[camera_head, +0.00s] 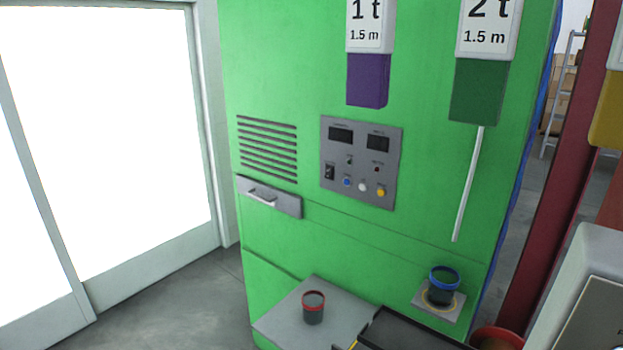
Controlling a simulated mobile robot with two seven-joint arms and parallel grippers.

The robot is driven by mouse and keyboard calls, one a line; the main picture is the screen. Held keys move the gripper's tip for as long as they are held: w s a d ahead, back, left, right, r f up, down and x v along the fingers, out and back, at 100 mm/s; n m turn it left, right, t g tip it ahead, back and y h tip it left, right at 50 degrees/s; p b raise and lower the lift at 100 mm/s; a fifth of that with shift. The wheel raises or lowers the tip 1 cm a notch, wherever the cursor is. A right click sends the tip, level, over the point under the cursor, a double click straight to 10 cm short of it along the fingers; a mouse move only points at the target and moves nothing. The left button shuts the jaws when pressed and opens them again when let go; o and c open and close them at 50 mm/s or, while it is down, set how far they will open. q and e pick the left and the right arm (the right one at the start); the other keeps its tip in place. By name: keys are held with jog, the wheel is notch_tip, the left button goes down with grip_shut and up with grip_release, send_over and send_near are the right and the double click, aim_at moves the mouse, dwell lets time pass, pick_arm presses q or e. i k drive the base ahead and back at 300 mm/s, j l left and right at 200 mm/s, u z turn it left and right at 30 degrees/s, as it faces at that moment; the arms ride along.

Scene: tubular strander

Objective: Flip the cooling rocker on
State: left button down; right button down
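A grey control panel (361,162) is set in the front of a green machine cabinet (420,150). A black rocker switch (329,171) sits at the panel's lower left. Its label and its position are too small to read, so I cannot tell if it is the cooling one or whether it is on. Beside it are a blue button (347,182), a white button (362,187) and a yellow button (381,191). Two dark displays (341,135) are above, with small controls below them. Neither of my grippers is in view.
A drawer with a handle (269,197) lies left of the panel. Below, a red-rimmed cup (313,307) stands on a grey surface (290,325), and a blue-rimmed cup (443,286) on a small plate. A white rod (468,185) hangs to the right. The space before the panel looks clear.

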aim_at(328, 169)
jog(key=i+j, duration=0.2)
jog(key=j, duration=0.15)
jog(key=i+j+z, duration=0.1)
jog(key=j, duration=0.25)
jog(key=i+j, duration=0.25)
jog(key=i+j+z, duration=0.15)
jog(key=j, duration=0.3)
jog(key=i+j, duration=0.15)
jog(key=j, duration=0.2)
jog(key=i+j+z, duration=0.1)
jog(key=j, duration=0.25)
jog(key=i+j, duration=0.2)
jog(key=j, duration=0.2)
jog(key=z, duration=0.05)
